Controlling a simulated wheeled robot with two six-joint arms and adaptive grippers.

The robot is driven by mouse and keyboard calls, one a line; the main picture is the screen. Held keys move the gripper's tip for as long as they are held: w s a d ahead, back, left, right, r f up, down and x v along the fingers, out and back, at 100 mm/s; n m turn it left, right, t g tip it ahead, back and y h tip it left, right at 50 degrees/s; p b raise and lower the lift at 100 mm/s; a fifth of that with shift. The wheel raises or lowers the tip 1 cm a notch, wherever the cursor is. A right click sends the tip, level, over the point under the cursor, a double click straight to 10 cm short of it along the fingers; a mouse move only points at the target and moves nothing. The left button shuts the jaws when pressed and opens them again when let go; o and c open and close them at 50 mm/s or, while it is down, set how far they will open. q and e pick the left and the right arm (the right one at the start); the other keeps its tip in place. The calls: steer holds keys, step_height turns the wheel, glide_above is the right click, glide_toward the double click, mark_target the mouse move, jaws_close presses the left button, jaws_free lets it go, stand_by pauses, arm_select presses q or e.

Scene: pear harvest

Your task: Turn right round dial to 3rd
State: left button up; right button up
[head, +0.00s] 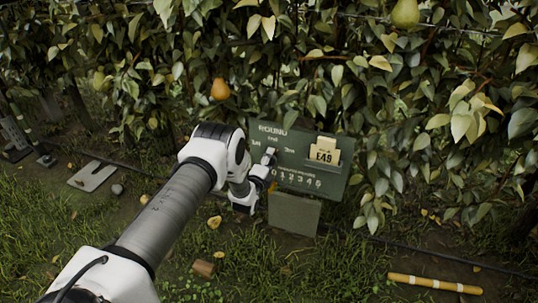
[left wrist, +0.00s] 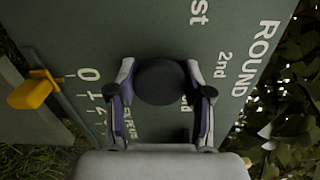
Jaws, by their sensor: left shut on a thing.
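The dark green board (head: 325,178) stands upright in front of the foliage, with ROUND and the marks 1st, 2nd and 3rd on its upper left. The round dial (left wrist: 160,82) is a dark knob beside these marks in the left wrist view. My left gripper (head: 268,160) is at the board's left part. In the left wrist view, its two fingers (left wrist: 159,95) are shut on the dial from both sides. A finger partly covers the 3rd mark, and I cannot tell where the dial points. My right gripper is not in view.
A yellow tab (left wrist: 34,91) sits near the 0 of the number scale. Pears hang in the foliage, one (head: 220,89) above my left arm. A yellow striped stick (head: 435,284) lies on the grass.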

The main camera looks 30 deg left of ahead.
arm_select(q)
steer(key=m, duration=0.1)
steer(key=m+p, duration=0.1)
steer(key=shift+r+m, duration=0.2)
steer(key=shift+m, duration=0.1)
steer(key=shift+f+m+p, duration=0.1)
steer(key=shift+m+p, duration=0.65)
steer(key=shift+m, duration=0.45)
steer(key=o, duration=1.1)
steer(key=shift+o, duration=0.2)
steer(key=v, duration=1.2)
